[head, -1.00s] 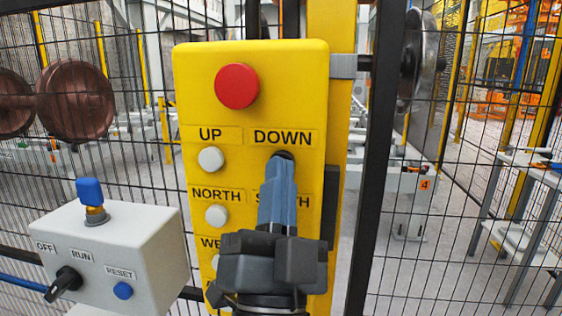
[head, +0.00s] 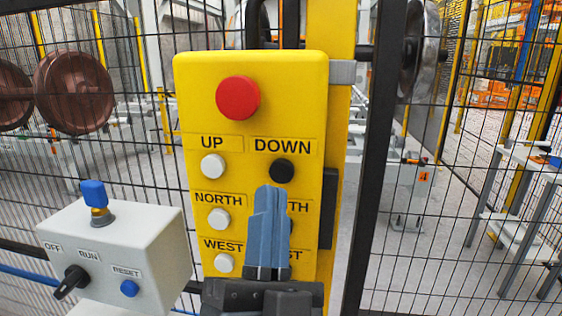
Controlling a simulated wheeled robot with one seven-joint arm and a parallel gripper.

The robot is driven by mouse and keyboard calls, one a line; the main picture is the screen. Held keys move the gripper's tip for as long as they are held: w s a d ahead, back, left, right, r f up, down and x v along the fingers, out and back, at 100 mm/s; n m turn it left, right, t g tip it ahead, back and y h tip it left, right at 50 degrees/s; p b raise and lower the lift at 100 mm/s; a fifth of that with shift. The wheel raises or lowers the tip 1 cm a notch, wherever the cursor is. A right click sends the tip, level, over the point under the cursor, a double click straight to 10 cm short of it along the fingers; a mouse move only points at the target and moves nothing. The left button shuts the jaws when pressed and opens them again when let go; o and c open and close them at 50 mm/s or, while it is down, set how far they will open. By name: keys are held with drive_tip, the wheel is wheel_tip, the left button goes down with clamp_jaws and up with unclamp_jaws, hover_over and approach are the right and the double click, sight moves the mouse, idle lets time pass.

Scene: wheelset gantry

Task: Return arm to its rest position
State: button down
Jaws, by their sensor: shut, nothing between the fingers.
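My gripper (head: 267,190) shows at the lower middle of the head view, its blue fingers together and pointing up. It is in front of the yellow pendant box (head: 250,60) and empty. The fingers cover part of the SOUTH and EAST labels and most of the buttons there. I cannot tell how far the fingers are from the panel face.
A red button (head: 238,98) and white UP (head: 213,166), NORTH (head: 218,219) and WEST (head: 225,263) buttons are on the box. A grey control box (head: 130,245) with a key switch stands at lower left. A mesh fence with a dark post (head: 378,170) is behind.

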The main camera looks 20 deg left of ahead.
drive_tip(key=shift+s+d, duration=0.2)
drive_tip(key=shift+s, duration=0.55)
drive_tip(key=s+d+f+n+g+h, duration=0.1)
drive_tip(key=s+d+f+n+g, duration=0.15)
drive_tip(key=d+f, duration=0.7)
drive_tip(key=s+d+f+n+g+h, duration=0.1)
drive_tip(key=s+d+f+n+g, duration=0.15)
drive_tip(key=d+f, duration=0.7)
drive_tip(key=s+d+f+g+h, duration=0.2)
drive_tip(key=s+d+g+h, duration=0.1)
drive_tip(key=s+d, duration=0.4)
drive_tip(key=s+d+f+m+g+h, duration=0.1)
drive_tip(key=s+d+f+g+h, duration=0.1)
drive_tip(key=s+d, duration=0.5)
drive_tip(key=shift+s+d+f+g+h, duration=0.45)
drive_tip(key=shift+s+h, duration=0.45)
drive_tip(key=shift+s, duration=2.3)
drive_tip(key=shift+r, duration=0.1)
